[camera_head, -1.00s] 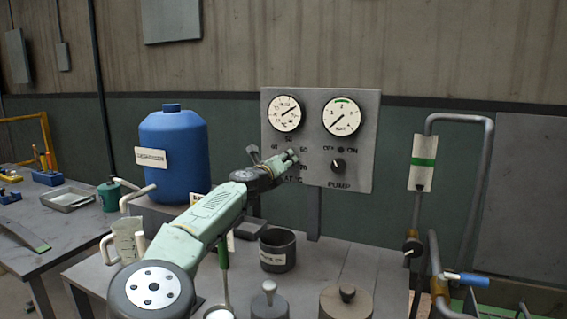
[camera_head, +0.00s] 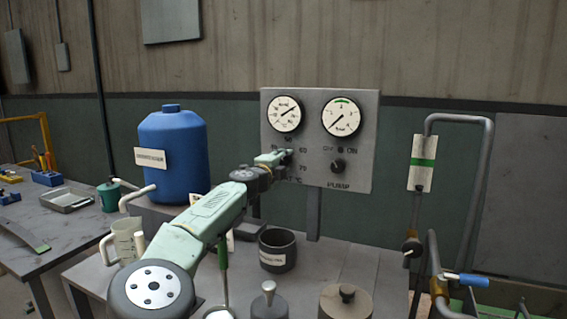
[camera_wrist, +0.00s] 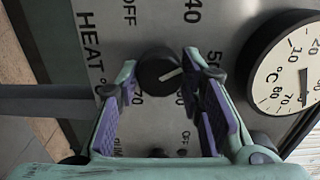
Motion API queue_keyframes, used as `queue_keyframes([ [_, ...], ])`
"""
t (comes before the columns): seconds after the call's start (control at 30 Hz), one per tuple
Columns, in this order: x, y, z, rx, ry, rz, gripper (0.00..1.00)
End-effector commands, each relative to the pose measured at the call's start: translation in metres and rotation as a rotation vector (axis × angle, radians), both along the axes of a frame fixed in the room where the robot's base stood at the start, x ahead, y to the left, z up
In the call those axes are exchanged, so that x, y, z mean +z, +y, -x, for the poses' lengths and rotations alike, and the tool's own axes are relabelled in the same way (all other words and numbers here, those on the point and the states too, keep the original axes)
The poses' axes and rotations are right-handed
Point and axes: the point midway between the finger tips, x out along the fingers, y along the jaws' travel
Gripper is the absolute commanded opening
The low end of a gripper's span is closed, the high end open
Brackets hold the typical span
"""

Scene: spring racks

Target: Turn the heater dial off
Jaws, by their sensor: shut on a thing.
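The heater dial (camera_wrist: 158,72) is a round black knob with a white pointer line, on a grey panel (camera_wrist: 60,15). In the wrist view the pointer points right, roughly toward the 50 mark. OFF is printed at the top of that view, beside HEAT °C. My gripper (camera_wrist: 158,76) is shut on the dial, with a purple-padded finger on each side of it. In the head view my gripper (camera_head: 286,156) is at the panel, below the left gauge, and hides most of the dial.
The pump knob (camera_head: 338,166) is on the same panel, to the right. A temperature gauge (camera_head: 285,114) and a pressure gauge (camera_head: 341,117) are above. Pipes (camera_head: 487,190) rise at the right.

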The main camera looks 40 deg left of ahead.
Motion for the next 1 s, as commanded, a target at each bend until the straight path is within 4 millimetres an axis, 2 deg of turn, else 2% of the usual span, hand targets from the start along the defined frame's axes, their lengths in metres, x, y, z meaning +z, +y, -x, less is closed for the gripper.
queue_keyframes([
  [1.0,0.0029,0.001,0.0001,0.0,-0.227,0.939,0.06],
])
